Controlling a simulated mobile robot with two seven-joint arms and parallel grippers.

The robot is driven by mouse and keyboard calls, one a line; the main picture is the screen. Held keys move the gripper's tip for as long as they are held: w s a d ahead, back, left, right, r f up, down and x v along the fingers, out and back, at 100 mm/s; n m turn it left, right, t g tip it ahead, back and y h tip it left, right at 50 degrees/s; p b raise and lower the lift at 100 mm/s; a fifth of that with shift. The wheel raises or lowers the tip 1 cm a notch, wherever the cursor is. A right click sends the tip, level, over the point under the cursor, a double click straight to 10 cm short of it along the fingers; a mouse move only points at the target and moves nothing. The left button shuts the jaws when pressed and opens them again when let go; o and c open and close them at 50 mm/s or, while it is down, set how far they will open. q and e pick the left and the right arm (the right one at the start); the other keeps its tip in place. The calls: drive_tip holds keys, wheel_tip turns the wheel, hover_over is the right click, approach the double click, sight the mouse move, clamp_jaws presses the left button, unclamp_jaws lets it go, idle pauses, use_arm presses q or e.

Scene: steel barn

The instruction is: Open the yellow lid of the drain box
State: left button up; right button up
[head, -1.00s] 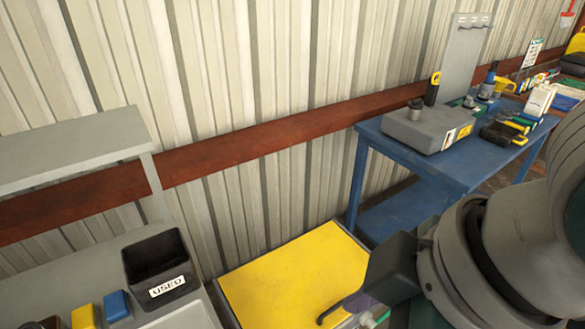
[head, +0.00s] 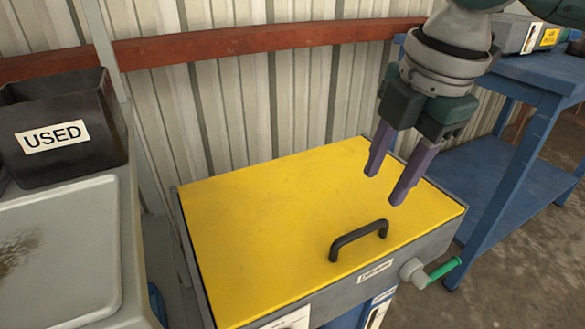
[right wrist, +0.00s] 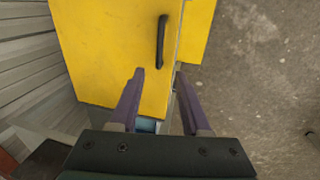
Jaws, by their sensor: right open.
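The drain box (head: 207,281) is grey, with a flat yellow lid (head: 290,200) that lies shut on top. A black bar handle (head: 358,238) stands on the lid near its front edge. My right gripper (head: 382,187) is open and empty, above the right part of the lid, to the right of the handle and higher than it. In the right wrist view the handle (right wrist: 161,41) lies beyond the two purple fingertips (right wrist: 160,72), apart from them. My left gripper is not in view.
A black bin marked USED (head: 70,165) stands on a grey counter (head: 60,260) at the left. A blue table (head: 530,72) stands at the right. A green-handled tap (head: 445,268) sticks out of the box's front. A corrugated wall is behind.

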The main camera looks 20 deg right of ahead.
sight(365, 229)
drive_tip(key=f+b, duration=0.1)
drive_tip(key=f, duration=0.2)
drive_tip(key=w+f+b, duration=0.1)
drive_tip(key=f, duration=0.3)
drive_tip(key=w+d+f+b, duration=0.1)
drive_tip(key=f+b, duration=0.1)
drive_tip(key=f, duration=0.2)
drive_tip(key=shift+w, duration=0.2)
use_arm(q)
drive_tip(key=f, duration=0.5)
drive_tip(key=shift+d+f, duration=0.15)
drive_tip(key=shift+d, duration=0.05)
use_arm(e)
drive_tip(key=c, duration=0.7)
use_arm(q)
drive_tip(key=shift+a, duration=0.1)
use_arm(e)
clamp_jaws()
